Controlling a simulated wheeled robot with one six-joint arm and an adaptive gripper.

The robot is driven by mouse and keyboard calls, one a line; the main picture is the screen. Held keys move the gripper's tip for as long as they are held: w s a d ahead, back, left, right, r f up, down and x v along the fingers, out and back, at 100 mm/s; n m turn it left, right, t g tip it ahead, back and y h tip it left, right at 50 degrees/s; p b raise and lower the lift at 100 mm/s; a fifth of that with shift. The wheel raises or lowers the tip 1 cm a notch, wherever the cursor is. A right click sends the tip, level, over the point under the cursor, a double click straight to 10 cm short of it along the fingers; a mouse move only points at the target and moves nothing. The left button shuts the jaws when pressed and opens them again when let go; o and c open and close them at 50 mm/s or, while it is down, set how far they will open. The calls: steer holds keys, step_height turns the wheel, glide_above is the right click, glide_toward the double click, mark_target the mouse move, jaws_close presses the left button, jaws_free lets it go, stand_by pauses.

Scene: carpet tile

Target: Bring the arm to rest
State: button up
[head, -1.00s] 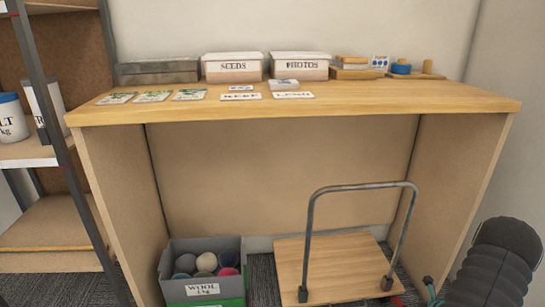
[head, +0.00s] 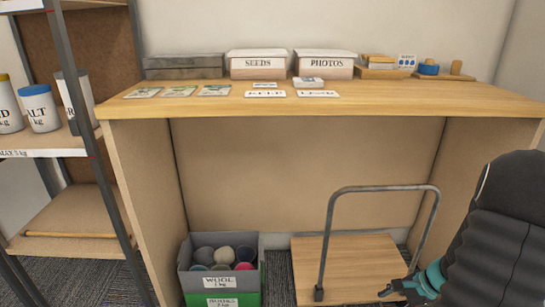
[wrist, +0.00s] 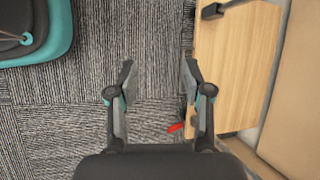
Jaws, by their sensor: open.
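My arm, in a dark padded sleeve, fills the lower right of the head view. My gripper (head: 398,290) shows only in part at the bottom there. In the wrist view my gripper (wrist: 159,72) points down with its two fingers apart and nothing between them. Grey carpet lies below it.
A wooden platform trolley (head: 345,266) with a metal handle stands under the desk (head: 330,100); it is right of my gripper in the wrist view (wrist: 232,70). A shelf (head: 60,146) with tins stands at left. A small red piece (wrist: 175,127) lies near the fingers.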

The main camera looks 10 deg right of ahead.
steer(key=s+a+r+n+h, duration=0.1)
steer(key=s+a+r+n, duration=0.3)
steer(key=a+r, duration=0.3)
steer(key=s+a+r+n+t+h+p, duration=0.1)
steer(key=s+a+r+n+h, duration=0.1)
steer(key=s+a+r+n, duration=0.2)
steer(key=s+a+r+n+t+h, duration=0.1)
steer(key=s+a+r+n, duration=0.3)
steer(key=a+r+n, duration=0.5)
step_height(320, 180, up, 8)
steer(key=shift+s+a+r+h+p, duration=0.3)
steer(key=shift+a+h, duration=0.4)
steer(key=shift+a, duration=0.4)
